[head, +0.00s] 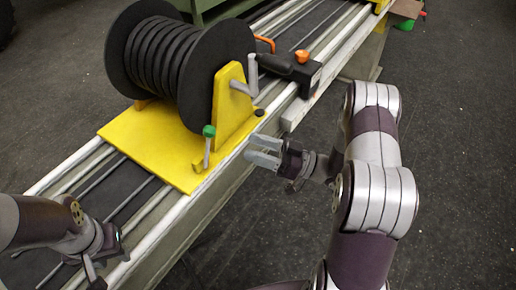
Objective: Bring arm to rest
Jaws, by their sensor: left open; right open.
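My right gripper (262,151) is open and empty. It shows in the middle of the head view, just right of the yellow reel stand (163,160) and beside the bench edge. Its arm comes in from the lower right with the elbow bent. My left gripper (112,264) is at the lower left, over the near end of the bench (168,222). It is open, partly cut off by the lower edge, and I see nothing held in it. A black hose reel (160,55) sits upright on the yellow stand, apart from both grippers.
A crank handle (246,82) and a green-knobbed lever (208,140) stick out of the stand near my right gripper. A black and orange tool (292,68) lies on the bench rails behind. The dark floor (455,130) at the right is clear.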

